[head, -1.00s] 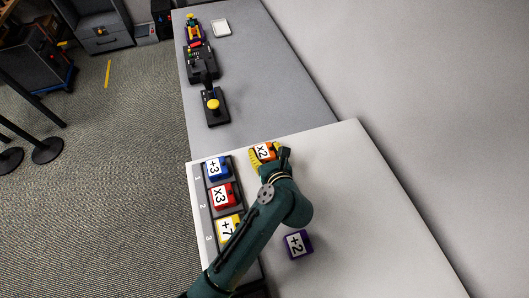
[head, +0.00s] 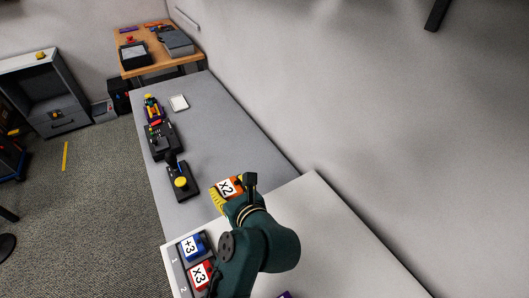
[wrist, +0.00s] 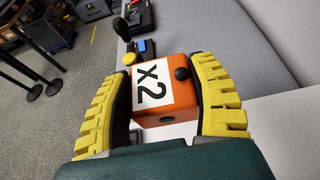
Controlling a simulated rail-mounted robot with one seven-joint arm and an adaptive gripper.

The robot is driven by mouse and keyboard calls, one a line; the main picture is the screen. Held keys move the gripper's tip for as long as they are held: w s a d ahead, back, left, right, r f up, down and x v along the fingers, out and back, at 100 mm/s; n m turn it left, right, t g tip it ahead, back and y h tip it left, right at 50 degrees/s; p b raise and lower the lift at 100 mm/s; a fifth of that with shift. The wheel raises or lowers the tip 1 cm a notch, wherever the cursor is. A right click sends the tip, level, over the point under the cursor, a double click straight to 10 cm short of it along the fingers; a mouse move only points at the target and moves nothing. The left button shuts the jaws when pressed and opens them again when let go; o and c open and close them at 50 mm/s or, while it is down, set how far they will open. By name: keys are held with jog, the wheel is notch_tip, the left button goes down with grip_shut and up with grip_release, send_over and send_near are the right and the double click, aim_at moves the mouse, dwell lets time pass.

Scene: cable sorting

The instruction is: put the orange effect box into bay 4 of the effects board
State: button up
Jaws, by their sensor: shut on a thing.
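The orange effect box (head: 229,186) has a white "X2" label on top. My gripper (wrist: 166,92) is shut on it, with one yellow ridged finger on each side in the wrist view, where the orange box (wrist: 182,70) fills the space between them. In the head view the box is by the far edge of the white table. The effects board (head: 176,267) is at the table's left edge, with a blue "+3" box (head: 192,247) beside mark 1 and a red "X3" box (head: 201,275) beside mark 2. The lower bays, bay 4 among them, are outside the frame or hidden by my arm.
A grey table (head: 228,130) adjoins the white table (head: 330,235) at the far side. It carries a black joystick unit with a yellow knob (head: 181,182) and other devices. A purple box (head: 284,295) barely shows at the bottom edge. The white table's right side is clear.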

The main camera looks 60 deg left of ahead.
jog(key=w+d+f+m+t+h, duration=0.2)
jog(key=w+d+f+m+t, duration=0.1)
jog(key=d, duration=0.6)
jog(key=w+d+f+m+t+h, duration=0.2)
jog(key=w+d+f+m+t, duration=0.2)
jog(key=d, duration=0.5)
jog(key=w+d+f+m+t+h, duration=0.2)
jog(key=w+d+f+m+t, duration=0.2)
jog(key=d, duration=0.6)
jog(key=shift+w+f, duration=0.65)
jog(key=shift+f, duration=0.1)
jog(key=d+f+m+h, duration=0.1)
jog(key=d, duration=0.2)
jog(key=s+d+f+m+t+h, duration=0.1)
jog(key=d, duration=0.2)
jog(key=d+m+h, duration=0.1)
jog(key=d, duration=0.2)
jog(key=shift+s+d+f+t+h, duration=0.25)
jog(key=shift+d+f+t+h, duration=0.05)
jog(key=shift+d+f+t, duration=0.1)
jog(key=s+r+n+g+y+p, duration=0.1)
jog(key=s+r+p, duration=0.3)
jog(key=r+p, duration=2.2)
jog(key=n+y+p, duration=0.1)
jog(key=p, duration=0.3)
jog(key=shift+a+y+p, duration=0.2)
jog(key=shift+y+p, duration=0.1)
jog(key=shift+p, duration=0.1)
